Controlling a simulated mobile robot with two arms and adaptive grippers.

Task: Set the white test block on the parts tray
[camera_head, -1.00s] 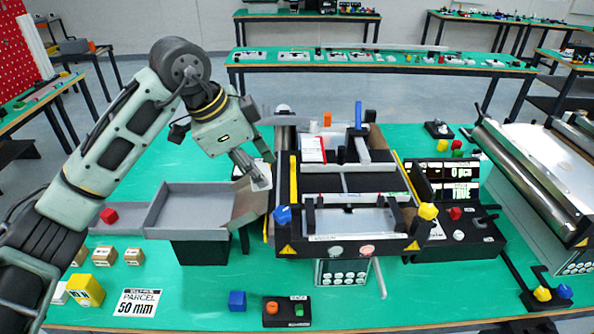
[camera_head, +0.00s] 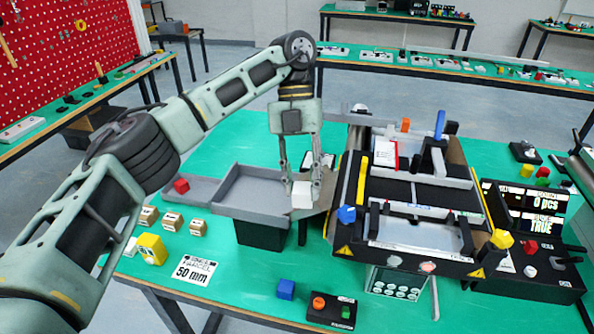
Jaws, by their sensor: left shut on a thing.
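My left gripper (camera_head: 302,179) points down and is shut on the white test block (camera_head: 301,196). The block is a small white cube at the right end of the grey parts tray (camera_head: 252,212). From this angle I cannot tell whether the block touches the tray or hangs just above it. The tray is shallow, and its visible floor is bare. My right gripper is not in view.
The mini conveyor (camera_head: 410,188) stands close right of the block. A red cube (camera_head: 181,186) lies in the grey section to the left.

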